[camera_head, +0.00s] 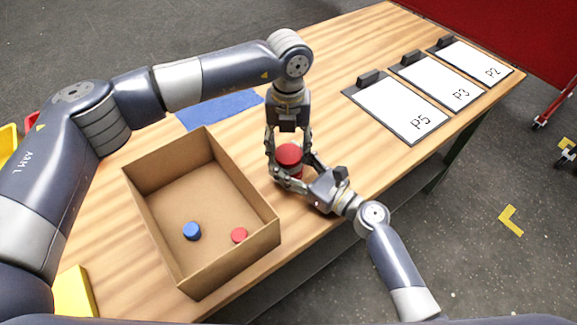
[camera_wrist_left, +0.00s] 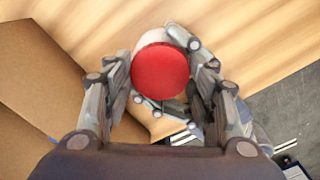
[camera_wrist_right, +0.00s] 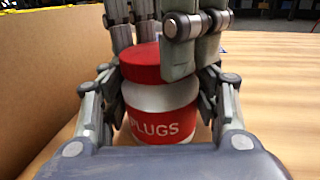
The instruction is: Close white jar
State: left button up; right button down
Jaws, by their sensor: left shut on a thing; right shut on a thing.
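The white jar (camera_wrist_right: 163,97) stands upright on the table, with a red band reading "PLUGS". Its red lid (camera_head: 288,154) is on top of the jar's mouth; it also shows in the left wrist view (camera_wrist_left: 160,71) and the right wrist view (camera_wrist_right: 141,63). I cannot tell whether the lid is fully seated. My left gripper (camera_head: 287,160) comes from above, shut on the lid, its fingers on either side. My right gripper (camera_head: 291,181) comes in low from the front right, shut on the jar body. The fingers hide parts of both.
An open cardboard box (camera_head: 164,240) stands left of the jar, holding a blue cap (camera_head: 192,231) and a red cap (camera_head: 239,235). A blue mat (camera_head: 220,108) lies behind it. Clipboards (camera_head: 398,108) lie at the right. Table between jar and clipboards is clear.

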pick_arm(q)
jog(key=m, duration=1)
jog(key=o, duration=1.2)
jog(key=shift+c, duration=0.2)
jog(key=shift+r, duration=2.2)
jog(key=shift+c, duration=0.3)
